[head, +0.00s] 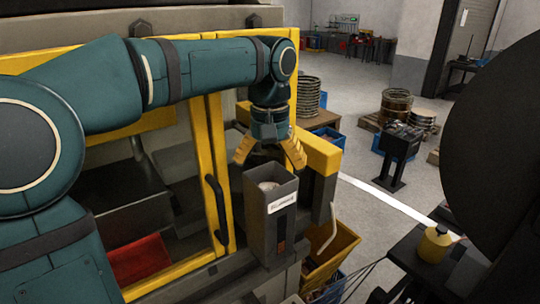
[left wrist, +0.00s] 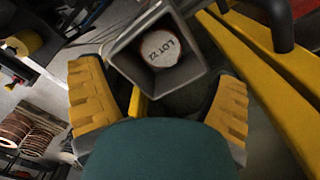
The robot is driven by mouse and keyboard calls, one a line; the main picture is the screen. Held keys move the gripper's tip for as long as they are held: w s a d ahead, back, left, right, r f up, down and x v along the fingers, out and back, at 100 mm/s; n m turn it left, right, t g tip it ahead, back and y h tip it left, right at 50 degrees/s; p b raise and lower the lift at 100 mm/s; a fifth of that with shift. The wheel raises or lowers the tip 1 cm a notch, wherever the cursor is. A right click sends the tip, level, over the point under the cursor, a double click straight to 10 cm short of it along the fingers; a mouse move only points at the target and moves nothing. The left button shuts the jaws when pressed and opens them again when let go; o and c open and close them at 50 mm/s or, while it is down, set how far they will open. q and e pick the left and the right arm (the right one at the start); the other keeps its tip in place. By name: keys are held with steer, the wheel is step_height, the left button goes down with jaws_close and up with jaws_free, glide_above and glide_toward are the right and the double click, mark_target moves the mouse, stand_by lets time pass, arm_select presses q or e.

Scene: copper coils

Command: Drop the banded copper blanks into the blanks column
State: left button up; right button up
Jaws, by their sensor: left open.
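The blanks column (head: 258,225) is a tall grey square tube with a white label, standing upright beside the yellow-framed machine. In the left wrist view its open mouth (left wrist: 195,68) shows a round blank (left wrist: 160,49) inside, with a pale face marked LOT 22 and a reddish rim. My left gripper (head: 268,153) is above and just behind the column's mouth, its yellow fingers spread and nothing seen between them. In the left wrist view the fingers of my left gripper (left wrist: 159,100) lie on either side, below the mouth. My right gripper does not show.
The yellow door frame (head: 222,170) with a black handle (head: 215,208) is close left of the column. A yellow bin (head: 332,250) is low at its right. Coil stacks (head: 396,104) stand farther back. Copper coils (left wrist: 28,135) show in the left wrist view.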

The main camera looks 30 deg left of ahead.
arm_select(q)
step_height(320, 180, up, 12)
stand_by(0.5)
